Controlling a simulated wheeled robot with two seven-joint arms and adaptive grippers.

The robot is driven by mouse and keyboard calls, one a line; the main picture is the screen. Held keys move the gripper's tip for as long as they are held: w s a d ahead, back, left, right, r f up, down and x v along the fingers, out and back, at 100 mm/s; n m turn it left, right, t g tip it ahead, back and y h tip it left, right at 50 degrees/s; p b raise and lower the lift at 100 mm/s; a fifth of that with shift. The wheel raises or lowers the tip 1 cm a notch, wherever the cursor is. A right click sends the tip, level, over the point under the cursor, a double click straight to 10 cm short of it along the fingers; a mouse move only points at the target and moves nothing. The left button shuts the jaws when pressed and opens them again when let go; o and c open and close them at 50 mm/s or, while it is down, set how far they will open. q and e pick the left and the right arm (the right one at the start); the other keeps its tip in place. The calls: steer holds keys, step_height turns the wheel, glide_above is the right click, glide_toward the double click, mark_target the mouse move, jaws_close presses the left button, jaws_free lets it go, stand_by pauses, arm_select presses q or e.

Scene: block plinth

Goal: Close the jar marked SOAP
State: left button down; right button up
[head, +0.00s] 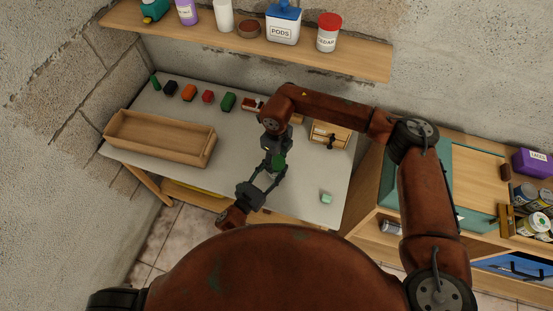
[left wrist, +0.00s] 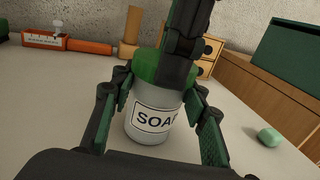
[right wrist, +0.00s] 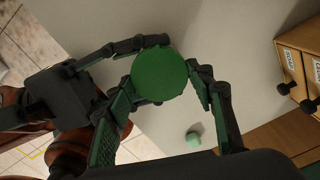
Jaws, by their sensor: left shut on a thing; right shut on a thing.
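The SOAP jar is a pale grey jar with a black-on-white label (left wrist: 150,122), upright on the table in the left wrist view. My left gripper (head: 268,183) is shut on its body, one finger on each side. A round green lid (right wrist: 160,75) lies over the jar's mouth; it also shows in the left wrist view (left wrist: 158,68). My right gripper (head: 277,152) is shut on the lid from above, its fingers on opposite sides of the rim. The lid touches the jar's top; whether it is fully seated or threaded I cannot tell. My grippers mostly hide the jar in the head view.
A wooden tray (head: 160,147) stands at the table's left. Several small coloured objects line the back, near a small drawer box (head: 328,134). A pale green block (head: 326,198) lies at the right front. A wall shelf (head: 240,40) with containers hangs above.

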steer(key=shift+s+f, duration=0.1)
stand_by(0.7)
steer(key=o, duration=0.8)
steer(key=shift+r, duration=2.35)
steer(key=shift+c, duration=0.3)
